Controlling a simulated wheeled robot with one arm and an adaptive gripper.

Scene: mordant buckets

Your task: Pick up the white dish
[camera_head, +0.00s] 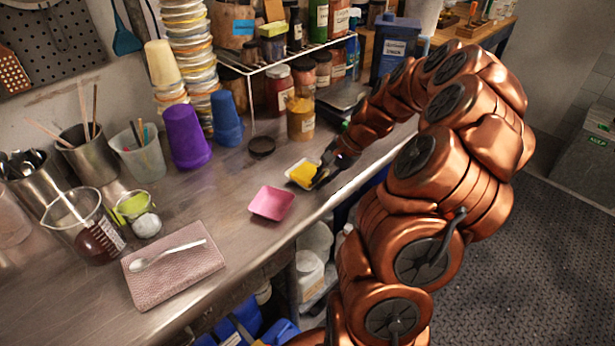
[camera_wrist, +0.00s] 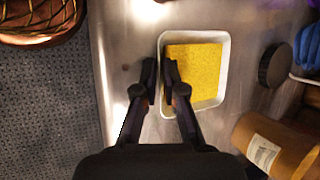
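The white dish (camera_wrist: 224,52) is a small square tray with a flat yellow filling (camera_wrist: 195,70). In the head view the dish (camera_head: 291,178) is near the front edge of the metal counter, just right of the pink dish. My gripper (camera_wrist: 159,72) points down at its near side, with one finger inside the dish and one outside. The fingers are close together, with the dish's wall between them, and look shut on it. In the head view my gripper (camera_head: 321,176) is at the dish's right side. Whether the dish touches the counter is hard to tell.
The pink dish (camera_head: 272,203) lies to the left on the counter. A black round lid (camera_head: 261,146) and a yellow-brown jar (camera_head: 300,120) stand behind the white dish. A wire rack (camera_head: 290,62) with jars is at the back. Purple and blue cups (camera_head: 187,138) stand further left.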

